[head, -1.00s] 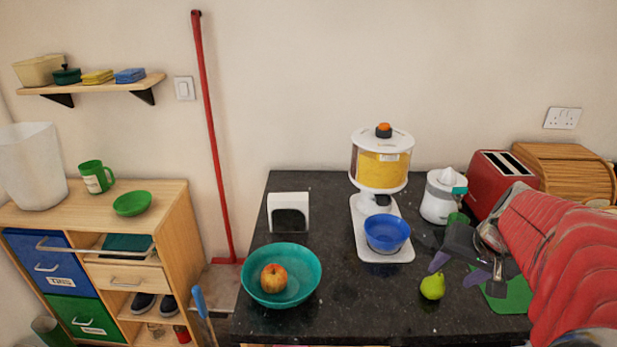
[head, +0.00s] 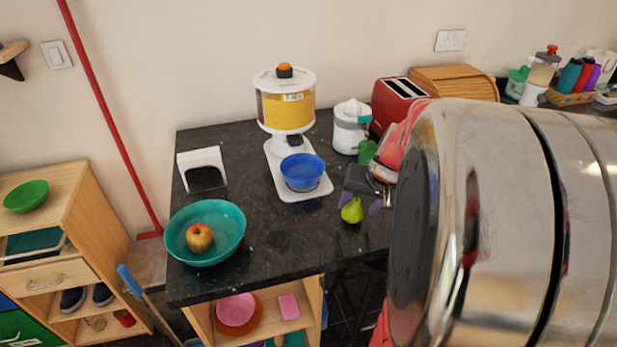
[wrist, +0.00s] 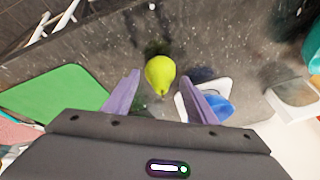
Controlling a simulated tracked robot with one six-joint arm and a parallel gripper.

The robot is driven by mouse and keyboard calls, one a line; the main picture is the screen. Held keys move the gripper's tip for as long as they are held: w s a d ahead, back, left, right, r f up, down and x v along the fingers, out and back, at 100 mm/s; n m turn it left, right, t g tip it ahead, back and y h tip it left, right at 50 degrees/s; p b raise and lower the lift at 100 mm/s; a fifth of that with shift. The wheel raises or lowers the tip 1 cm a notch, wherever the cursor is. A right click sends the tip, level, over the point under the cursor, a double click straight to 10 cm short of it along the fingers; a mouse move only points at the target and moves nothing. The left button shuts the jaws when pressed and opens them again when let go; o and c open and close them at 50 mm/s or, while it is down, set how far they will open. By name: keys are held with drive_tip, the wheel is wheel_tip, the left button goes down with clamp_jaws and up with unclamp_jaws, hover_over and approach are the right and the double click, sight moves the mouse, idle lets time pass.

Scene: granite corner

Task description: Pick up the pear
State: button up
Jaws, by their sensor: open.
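The green pear (head: 352,210) stands on the dark granite counter, in front of the blue bowl and near the counter's front edge. In the wrist view the pear (wrist: 160,73) lies just beyond and between the purple fingertips. My gripper (wrist: 166,88) is open, with nothing between its fingers. In the head view my gripper (head: 362,200) is right behind and beside the pear, and my arm hides part of it. I cannot tell whether a finger touches the pear.
A teal bowl (head: 177,234) holding an apple (head: 199,237) stands at the counter's left. A white dispenser (head: 283,140) with a blue bowl (head: 302,172), a juicer (head: 350,130) and a red toaster (head: 398,98) stand behind. A green board (wrist: 60,92) lies flat beside the gripper.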

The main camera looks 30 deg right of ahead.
sight(357, 207)
drive_tip(key=shift+x, duration=2)
drive_tip(key=shift+c, duration=0.6)
drive_tip(key=c, duration=0.8)
